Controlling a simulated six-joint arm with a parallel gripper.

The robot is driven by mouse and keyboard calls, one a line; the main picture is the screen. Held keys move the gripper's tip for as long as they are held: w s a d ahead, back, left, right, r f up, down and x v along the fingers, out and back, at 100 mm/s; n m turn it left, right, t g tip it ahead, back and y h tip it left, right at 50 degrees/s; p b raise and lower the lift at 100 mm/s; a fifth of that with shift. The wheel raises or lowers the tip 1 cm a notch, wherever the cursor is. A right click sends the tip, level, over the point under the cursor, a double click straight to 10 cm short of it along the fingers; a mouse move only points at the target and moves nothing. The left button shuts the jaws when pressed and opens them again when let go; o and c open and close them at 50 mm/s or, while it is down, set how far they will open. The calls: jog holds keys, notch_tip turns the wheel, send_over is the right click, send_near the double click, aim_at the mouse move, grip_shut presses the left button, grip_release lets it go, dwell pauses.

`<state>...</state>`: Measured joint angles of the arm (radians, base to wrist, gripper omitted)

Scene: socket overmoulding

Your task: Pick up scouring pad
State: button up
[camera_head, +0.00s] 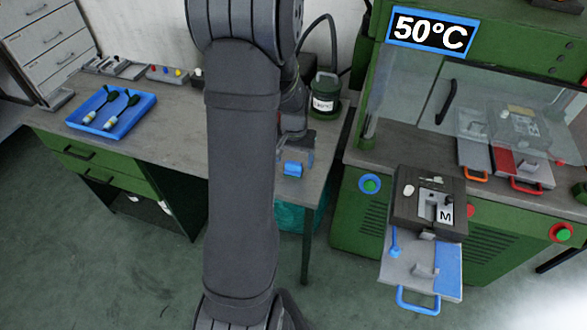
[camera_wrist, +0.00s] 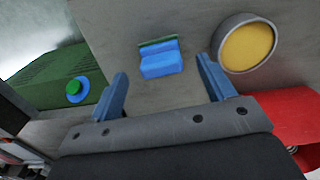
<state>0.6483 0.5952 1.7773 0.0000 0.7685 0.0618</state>
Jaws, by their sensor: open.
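The scouring pad (camera_wrist: 161,62) is a small blue block with a green strip along its far edge. It lies on the grey table, and in the head view it shows as a blue patch (camera_head: 293,169) near the table's right front corner. My gripper (camera_wrist: 163,72) is open and empty. Its two blue-grey fingers stand on either side of the pad in the wrist view, with the pad slightly beyond the fingertips. In the head view my gripper (camera_head: 295,153) is just behind and above the pad, partly hidden by my arm.
A round tin with yellow contents (camera_wrist: 247,47) sits close to the right finger. A red object (camera_wrist: 290,115) lies at the right. A dark green pot (camera_head: 325,95) stands farther back on the table. A blue tray (camera_head: 142,112) is at the left; the green press (camera_head: 350,205) is at right.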

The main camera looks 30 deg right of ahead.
aim_at(294, 163)
notch_tip(294, 163, down, 3)
jog(key=shift+f, duration=0.2)
jog(key=c, duration=1.1)
jog(key=shift+o, duration=0.2)
jog(key=shift+r, duration=0.1)
jog(key=shift+r, duration=0.6)
jog(key=r, duration=0.2)
jog(key=s+r, duration=0.1)
jog(key=shift+s+d+r, duration=0.1)
jog(key=shift+d+r, duration=0.15)
jog(key=shift+r, duration=0.05)
jog(key=s+d+r, duration=0.4)
jog(key=s+r, duration=0.2)
jog(key=s, duration=0.3)
jog(key=shift+s, duration=0.25)
